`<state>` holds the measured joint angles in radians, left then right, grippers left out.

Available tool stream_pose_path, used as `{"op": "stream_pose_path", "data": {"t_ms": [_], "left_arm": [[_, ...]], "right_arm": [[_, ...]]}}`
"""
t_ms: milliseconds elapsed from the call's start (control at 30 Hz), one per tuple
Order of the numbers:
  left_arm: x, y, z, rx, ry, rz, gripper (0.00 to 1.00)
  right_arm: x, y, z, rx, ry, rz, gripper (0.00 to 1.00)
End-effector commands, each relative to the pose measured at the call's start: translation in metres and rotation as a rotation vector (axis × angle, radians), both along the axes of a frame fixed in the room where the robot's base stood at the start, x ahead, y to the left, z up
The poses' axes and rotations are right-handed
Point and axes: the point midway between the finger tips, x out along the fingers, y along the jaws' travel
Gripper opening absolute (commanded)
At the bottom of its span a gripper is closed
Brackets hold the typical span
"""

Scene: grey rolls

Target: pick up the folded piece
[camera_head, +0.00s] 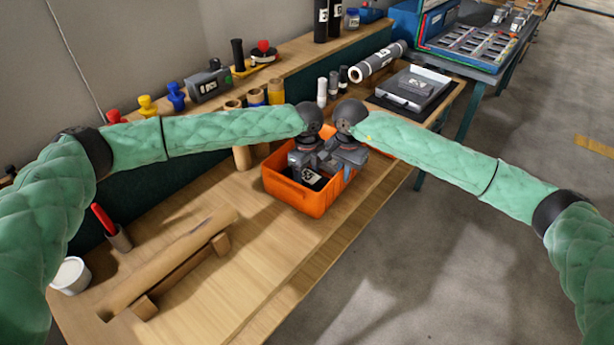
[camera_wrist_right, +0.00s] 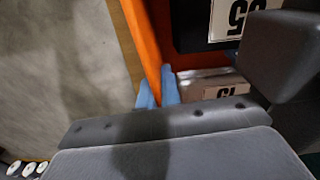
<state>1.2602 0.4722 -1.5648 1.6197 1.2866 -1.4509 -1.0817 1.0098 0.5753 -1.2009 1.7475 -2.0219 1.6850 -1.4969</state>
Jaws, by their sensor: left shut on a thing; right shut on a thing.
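An orange bin (camera_head: 312,203) stands on the wooden bench with black labelled items (camera_head: 309,179) inside. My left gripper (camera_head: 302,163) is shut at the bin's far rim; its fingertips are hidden. My right gripper (camera_head: 347,160) is shut at the right side of the bin. In the right wrist view, its blue fingertips (camera_wrist_right: 157,91) pinch the orange wall (camera_wrist_right: 146,38) from both sides. A black item with a white label (camera_wrist_right: 238,20) and a grey labelled item (camera_wrist_right: 205,86) lie inside the bin there. I cannot make out a folded piece.
A wooden stand (camera_head: 178,258) lies on the near left of the bench, with a white cup (camera_head: 70,276) beside it. A dark roll (camera_head: 377,62) and a grey tray (camera_head: 412,88) sit behind the bin. The bench between stand and bin is clear.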

Motion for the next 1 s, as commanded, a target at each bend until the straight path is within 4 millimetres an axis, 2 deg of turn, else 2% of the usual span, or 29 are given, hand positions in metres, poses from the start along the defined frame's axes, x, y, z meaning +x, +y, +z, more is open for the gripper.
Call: {"op": "stream_pose_path", "data": {"t_ms": [200,667,1000], "left_arm": [[0.000,0.001,0.017,-0.005,-0.004,0.000,0.37],[-0.012,0.010,0.012,-0.193,-0.238,0.000,0.37],[-0.024,0.019,0.069,-0.190,-0.237,-0.001,0.37]], "right_arm": [[0.000,0.000,0.000,0.000,0.000,0.000,0.00],[0.000,0.000,0.000,0.000,0.000,0.000,0.00],[0.000,0.000,0.000,0.000,0.000,-0.001,0.00]]}}
